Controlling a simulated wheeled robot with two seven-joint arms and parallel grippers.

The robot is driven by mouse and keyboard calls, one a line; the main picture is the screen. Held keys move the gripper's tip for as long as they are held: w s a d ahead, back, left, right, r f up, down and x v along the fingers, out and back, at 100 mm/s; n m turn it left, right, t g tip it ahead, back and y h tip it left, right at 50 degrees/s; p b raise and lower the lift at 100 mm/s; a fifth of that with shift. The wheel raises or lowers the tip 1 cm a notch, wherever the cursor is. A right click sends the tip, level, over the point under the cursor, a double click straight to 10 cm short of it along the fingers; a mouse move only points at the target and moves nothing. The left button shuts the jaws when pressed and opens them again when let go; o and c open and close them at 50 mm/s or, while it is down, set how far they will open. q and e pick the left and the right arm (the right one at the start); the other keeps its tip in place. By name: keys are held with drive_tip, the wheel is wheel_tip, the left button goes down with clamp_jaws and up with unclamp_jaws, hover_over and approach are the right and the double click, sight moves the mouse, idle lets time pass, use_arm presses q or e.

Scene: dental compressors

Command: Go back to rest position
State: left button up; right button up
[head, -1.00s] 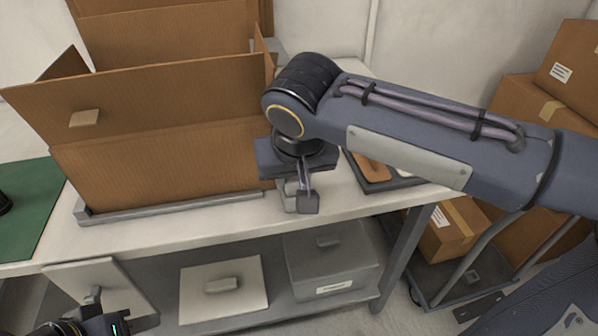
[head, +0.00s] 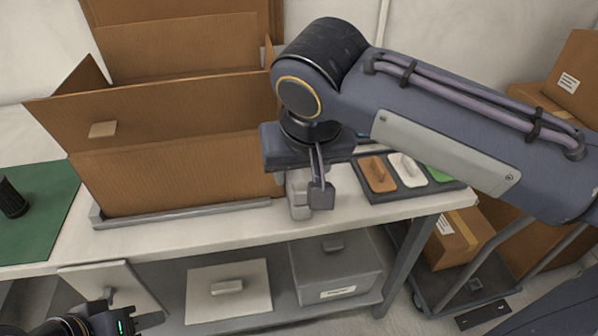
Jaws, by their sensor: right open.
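My right arm reaches in from the right. Its gripper (head: 311,200) points down over the table, just right of the open cardboard box, with its fingers apart and nothing seen between them. My left gripper (head: 112,308) shows only partly at the bottom left, low in front of the table; its fingers are too unclear to judge. The large cardboard box (head: 180,175) stands on the table with its flaps up.
The white table (head: 240,222) carries a green mat (head: 45,215) with a dark cylinder (head: 12,198) at left. A dark tray (head: 398,194) with brown, white and green pieces lies at right. The lower shelf holds a grey bin (head: 335,272). Boxes on a cart (head: 465,285) stand at right.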

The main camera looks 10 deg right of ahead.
drive_tip(key=shift+s+r, duration=0.15)
drive_tip(key=shift+r, duration=0.2)
drive_tip(key=s+d+f+m+y, duration=0.2)
drive_tip(key=s+d+f+y, duration=0.1)
drive_tip(key=s+d+f, duration=1.05)
wheel_tip(320, 180, up, 18)
drive_tip(key=t+p, duration=0.1)
drive_tip(key=p, duration=2)
drive_tip(key=shift+w+y, duration=0.3)
drive_tip(key=shift+w, duration=0.1)
drive_tip(key=shift+d, duration=0.1)
